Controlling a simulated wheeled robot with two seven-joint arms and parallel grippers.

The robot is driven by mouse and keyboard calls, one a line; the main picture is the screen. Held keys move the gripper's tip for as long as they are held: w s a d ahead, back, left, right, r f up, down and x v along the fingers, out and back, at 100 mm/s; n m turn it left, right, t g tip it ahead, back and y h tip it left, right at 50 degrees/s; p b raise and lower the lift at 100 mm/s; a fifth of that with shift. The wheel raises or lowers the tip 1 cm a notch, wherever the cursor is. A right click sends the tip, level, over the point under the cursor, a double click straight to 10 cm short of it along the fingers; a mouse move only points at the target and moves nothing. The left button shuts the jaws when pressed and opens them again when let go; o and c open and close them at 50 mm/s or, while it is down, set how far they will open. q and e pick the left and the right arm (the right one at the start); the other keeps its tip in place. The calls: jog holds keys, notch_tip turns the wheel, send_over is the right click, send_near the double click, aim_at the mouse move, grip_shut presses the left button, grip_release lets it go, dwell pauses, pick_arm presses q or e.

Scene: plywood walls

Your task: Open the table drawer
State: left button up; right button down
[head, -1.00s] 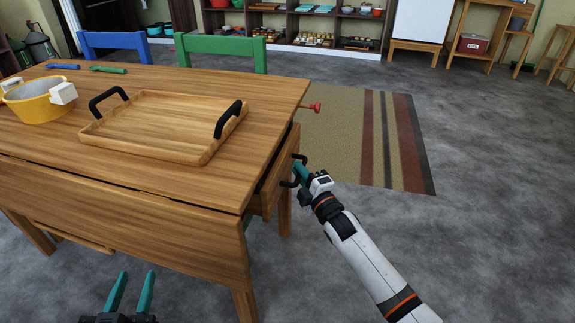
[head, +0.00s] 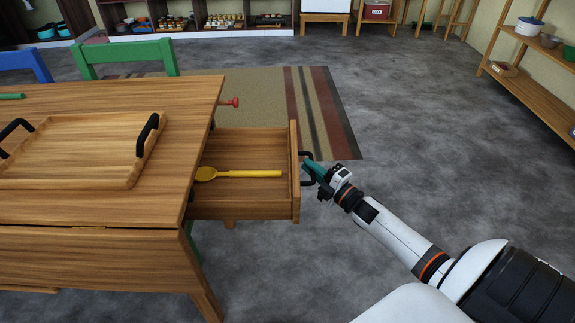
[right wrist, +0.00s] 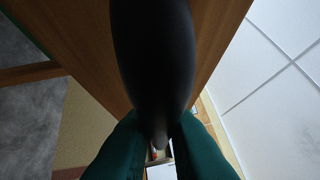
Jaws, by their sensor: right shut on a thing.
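The wooden table drawer (head: 245,205) stands pulled out from the right end of the table (head: 110,210). A yellow spoon (head: 250,173) lies inside it. My right gripper (head: 308,169) is at the black handle (head: 303,155) on the drawer front, with its teal fingers around it. In the right wrist view the dark handle (right wrist: 152,60) fills the middle, between the two teal fingers (right wrist: 155,145). The right gripper is shut on the handle. My left gripper is not in view.
A wooden tray (head: 75,165) with black handles rests on the tabletop. A red knob (head: 235,102) sticks out at the table's far right edge. A green chair (head: 125,52) stands behind the table. The floor right of the drawer is open, with a striped rug (head: 270,100) beyond.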

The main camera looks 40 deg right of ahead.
jog(key=s+d, duration=0.2)
jog(key=d, duration=0.1)
jog(key=shift+s+d+f, duration=0.1)
jog(key=shift+s+d, duration=0.05)
dwell(0.3)
jog(key=c, duration=1.8)
grip_release()
jog(key=shift+d, duration=0.1)
jog(key=o, duration=0.3)
jog(key=shift+s+d, duration=0.15)
jog(key=shift+o, duration=0.2)
